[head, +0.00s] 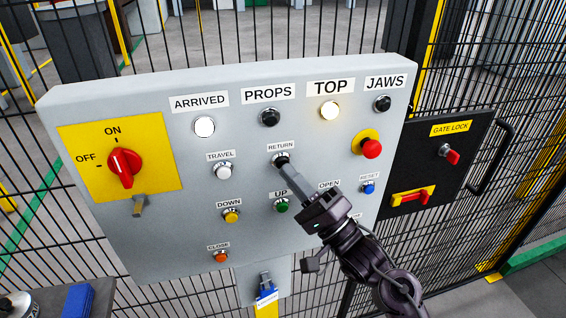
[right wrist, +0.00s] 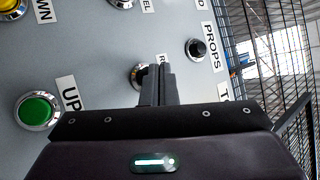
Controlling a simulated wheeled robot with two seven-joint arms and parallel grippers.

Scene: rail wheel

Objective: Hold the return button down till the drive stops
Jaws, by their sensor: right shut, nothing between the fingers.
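The return button (head: 281,159) is a black button with a metal ring under the RETURN label on the grey control panel (head: 320,235). My right gripper (head: 283,167) is shut and empty, with its fingertips at the button and covering part of it. In the right wrist view the shut fingers (right wrist: 158,75) overlap the button's ring (right wrist: 138,74). I cannot tell how far the button is pressed. The TOP lamp (head: 330,111) glows yellowish and the ARRIVED lamp (head: 204,127) looks white. The PROPS (head: 270,117) and JAWS (head: 382,103) lamps are dark. My left gripper is not in view.
The white travel button (head: 223,171), green up button (head: 281,206) and red emergency stop (head: 371,148) sit close around. A red rotary switch (head: 124,167) is at the left. A gate lock (head: 436,160) and mesh fence stand at the right.

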